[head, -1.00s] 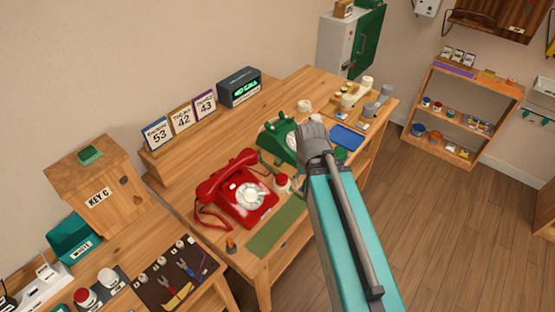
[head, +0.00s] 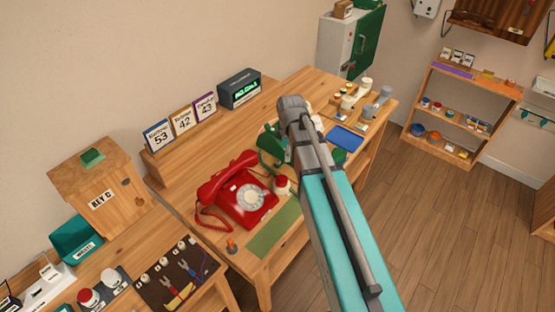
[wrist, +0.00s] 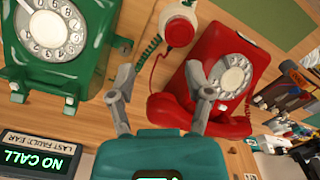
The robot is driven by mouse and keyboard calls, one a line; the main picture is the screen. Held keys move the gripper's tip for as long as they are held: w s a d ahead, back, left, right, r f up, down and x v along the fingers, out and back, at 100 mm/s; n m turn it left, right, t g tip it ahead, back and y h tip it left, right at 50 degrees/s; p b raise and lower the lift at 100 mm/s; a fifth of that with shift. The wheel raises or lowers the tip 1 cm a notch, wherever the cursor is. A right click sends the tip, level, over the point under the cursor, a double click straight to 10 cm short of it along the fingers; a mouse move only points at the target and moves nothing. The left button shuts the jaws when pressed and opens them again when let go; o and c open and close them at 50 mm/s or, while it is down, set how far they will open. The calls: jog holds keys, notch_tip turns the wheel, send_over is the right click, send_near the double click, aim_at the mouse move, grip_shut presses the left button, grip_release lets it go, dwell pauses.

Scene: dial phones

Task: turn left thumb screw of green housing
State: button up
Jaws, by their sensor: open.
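The green telephone housing (head: 270,150) stands on the wooden bench, largely hidden behind my arm in the head view. In the wrist view the green housing (wrist: 55,50) fills the upper left, with its white dial showing. Two small knobs, one (wrist: 17,93) and another (wrist: 70,106), stick out along its near edge. I cannot tell for sure whether they are the thumb screws. My gripper (wrist: 160,80) is open and empty, its fingers apart.
The red telephone (head: 240,195) stands beside the green one. The dark display box (head: 240,88) and number cards (head: 182,120) stand along the back. A blue tray (head: 343,138) lies right of my arm.

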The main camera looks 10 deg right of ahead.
aim_at(278, 161)
jog(key=w+a+r+n+p, duration=0.1)
jog(key=w+a+n, duration=0.1)
jog(key=w+n, duration=0.6)
jog(key=shift+a+n, duration=0.4)
jog(key=shift+n, duration=0.3)
jog(key=shift+w+f, duration=0.1)
notch_tip(278, 161, down, 14)
jog(key=b, duration=1.3)
jog(key=shift+r+b, duration=0.25)
jog(key=shift+b, duration=0.15)
grip_shut()
